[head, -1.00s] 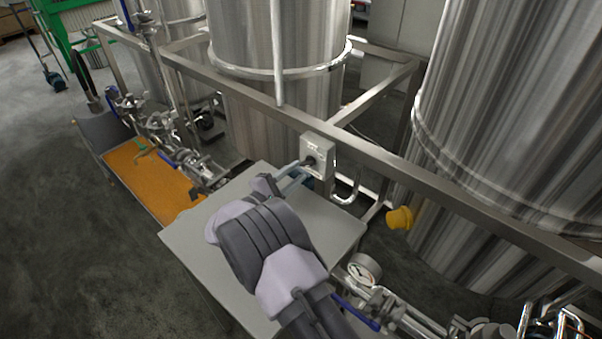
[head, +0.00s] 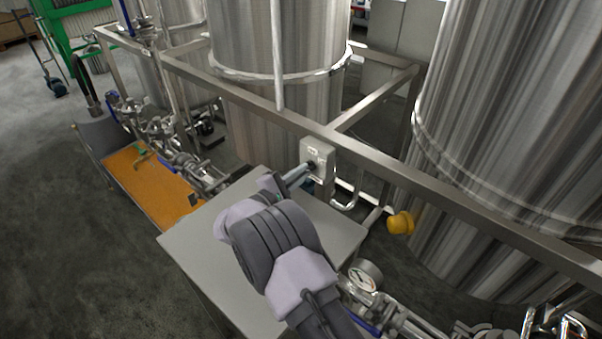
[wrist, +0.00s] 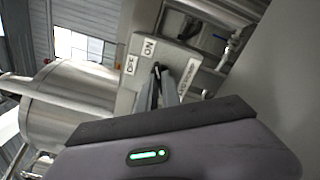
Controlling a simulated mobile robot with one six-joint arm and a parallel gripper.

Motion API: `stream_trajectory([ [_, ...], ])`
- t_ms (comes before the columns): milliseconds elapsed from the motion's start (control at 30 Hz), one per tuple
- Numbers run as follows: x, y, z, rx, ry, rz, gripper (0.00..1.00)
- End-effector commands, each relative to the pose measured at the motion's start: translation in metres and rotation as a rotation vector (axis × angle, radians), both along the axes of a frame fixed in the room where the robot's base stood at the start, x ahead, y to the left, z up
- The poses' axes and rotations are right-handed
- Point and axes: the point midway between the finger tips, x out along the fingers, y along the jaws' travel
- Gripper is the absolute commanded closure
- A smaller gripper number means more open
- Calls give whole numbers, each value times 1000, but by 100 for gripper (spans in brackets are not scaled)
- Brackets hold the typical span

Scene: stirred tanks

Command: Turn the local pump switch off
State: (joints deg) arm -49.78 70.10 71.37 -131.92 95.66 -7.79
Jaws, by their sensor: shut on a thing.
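The pump switch is a grey box (head: 318,158) on the steel frame rail, with a dark rotary knob on its front. In the wrist view the box (wrist: 140,76) bears OFF and ON labels and a third label too blurred to read. My gripper (head: 308,169) reaches the box front, its fingers shut on the knob. In the wrist view the fingers (wrist: 164,80) point at the box between the labels and hide most of the knob. I cannot tell which label the knob points to.
A grey flat-topped cabinet (head: 205,240) stands below my arm. Large steel tanks (head: 500,130) rise behind the rail. A yellow knob-like part (head: 400,223), a pressure gauge (head: 364,276) and piping lie to the right. An orange-topped platform (head: 150,185) is at left.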

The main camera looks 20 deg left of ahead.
Motion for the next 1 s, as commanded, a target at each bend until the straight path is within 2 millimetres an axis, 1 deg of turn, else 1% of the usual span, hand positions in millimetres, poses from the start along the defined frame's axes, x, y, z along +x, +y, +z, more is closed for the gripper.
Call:
stream_trajectory([
  [267,0,0,0,-99,45,-1,100],
  [1000,0,0,0,-701,309,-1,100],
])
